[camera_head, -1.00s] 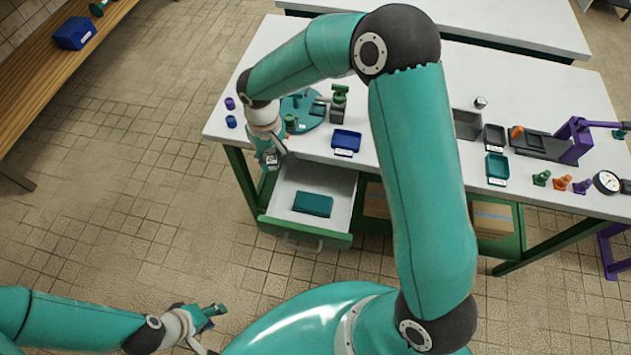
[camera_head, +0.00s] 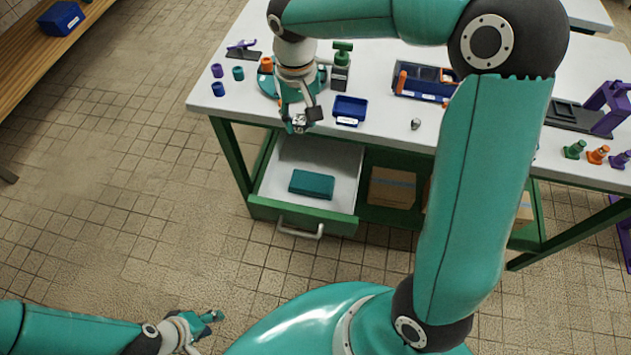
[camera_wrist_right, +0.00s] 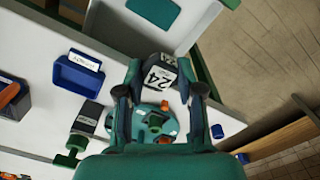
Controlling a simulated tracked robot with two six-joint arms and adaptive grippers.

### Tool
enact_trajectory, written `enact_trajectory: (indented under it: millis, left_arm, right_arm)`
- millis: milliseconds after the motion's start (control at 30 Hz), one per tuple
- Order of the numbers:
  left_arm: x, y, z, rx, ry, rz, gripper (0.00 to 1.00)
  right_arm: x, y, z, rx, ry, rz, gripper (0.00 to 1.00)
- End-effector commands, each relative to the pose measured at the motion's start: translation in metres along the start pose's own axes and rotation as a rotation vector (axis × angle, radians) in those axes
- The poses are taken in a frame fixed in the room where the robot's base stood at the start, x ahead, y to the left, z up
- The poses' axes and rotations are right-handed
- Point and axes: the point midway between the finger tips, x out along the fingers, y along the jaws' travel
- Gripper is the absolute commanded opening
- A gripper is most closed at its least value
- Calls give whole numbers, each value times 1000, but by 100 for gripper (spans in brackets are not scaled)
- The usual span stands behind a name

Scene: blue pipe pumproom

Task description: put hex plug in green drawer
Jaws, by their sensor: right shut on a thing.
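The green drawer (camera_head: 302,207) is pulled out of the bench front, with a pale interior and a metal handle. A teal box (camera_head: 312,184) lies in it. My right gripper (camera_head: 301,118) is above the bench's front edge at the back of the drawer. It is shut on the hex plug (camera_wrist_right: 158,76), a dark piece with a white face marked 24. In the right wrist view the gripper (camera_wrist_right: 158,92) has a finger on each side of the plug. My left gripper (camera_head: 208,322) is low over the floor, far from the drawer; its finger opening is unclear.
A blue tray (camera_head: 349,109) and a green-topped device (camera_head: 341,66) stand on the bench near my right gripper. A round teal stand (camera_wrist_right: 152,122) lies behind the plug. Small cups (camera_head: 217,88) stand at the left bench end. The drawer has bare floor around the box.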

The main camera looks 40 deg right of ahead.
Motion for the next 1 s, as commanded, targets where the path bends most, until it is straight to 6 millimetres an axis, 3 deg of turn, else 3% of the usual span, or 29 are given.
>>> enact_trajectory:
  millis: [33, 100, 267, 367, 800, 1000]
  left_arm:
    - [21, -8, 0, 0, 0, 0, 40]
    - [30, -11, 0, 0, 1, 0, 40]
    - [38, -14, 0, 0, 1, 0, 40]
    - [40, -14, -1, 0, 1, 0, 40]
    - [53, -19, -1, 0, 1, 0, 40]
    - [55, -20, -1, 0, 1, 0, 40]
  right_arm:
    - [10, 6, 3, 23, 5, -5, 0]
    - [8, 11, 8, 45, 2, -8, 0]
    - [9, 18, 15, 70, -4, -10, 0]
    - [20, 19, 16, 73, -9, -10, 0]
    - [131, 18, 17, 72, -11, -10, 0]
    - [156, 17, 16, 72, -6, -11, 0]
